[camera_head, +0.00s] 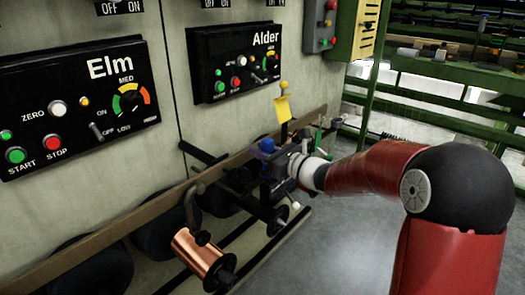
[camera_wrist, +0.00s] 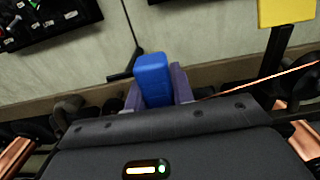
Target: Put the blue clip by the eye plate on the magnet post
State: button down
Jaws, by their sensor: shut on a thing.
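The blue clip (camera_wrist: 153,78) is a rounded blue block between the two fingers of my gripper (camera_wrist: 157,88) in the wrist view. My gripper is shut on it. In the head view, the clip (camera_head: 266,146) shows as a small blue patch at the tip of my gripper (camera_head: 268,156), near the wall rail. A dark post with a yellow ball and a yellow tag (camera_head: 283,108) stands just behind and right of it; the tag also shows in the wrist view (camera_wrist: 286,12). I cannot tell whether this is the magnet post. I cannot make out the eye plate.
A brown rail (camera_head: 100,240) runs along the wall. Below it are a copper spool (camera_head: 203,256) and dark spools on rods. The Elm panel (camera_head: 75,95) and Alder panel (camera_head: 235,62) hang above. A copper wire (camera_wrist: 260,80) crosses at right in the wrist view. Grey floor is open beneath my arm.

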jog(key=c, duration=1.2)
grip_release()
jog(key=shift+d+r, duration=0.1)
jog(key=shift+r, duration=0.05)
jog(key=v, duration=1.2)
jog(key=s+a+f+n+g+h, duration=0.2)
jog(key=s+n+g, duration=0.2)
jog(key=s+n, duration=0.35)
jog(key=s+a+f+n+g+h, duration=0.1)
jog(key=s+a+n+g+h, duration=0.15)
jog(key=s+n, duration=0.5)
jog(key=s+d+n+h, duration=0.3)
jog(key=s+d, duration=0.1)
jog(key=s+d+f+n+h, duration=0.1)
jog(key=s+d+n+h, duration=0.2)
jog(key=s+d+n, duration=0.1)
jog(key=s+d+n+t+h, duration=0.1)
jog(key=s+d+n+h, duration=0.2)
jog(key=s+d, duration=0.2)
jog(key=shift+d+f+n+h, duration=0.2)
jog(key=shift+f+n+h, duration=0.1)
jog(key=shift+f+h, duration=0.1)
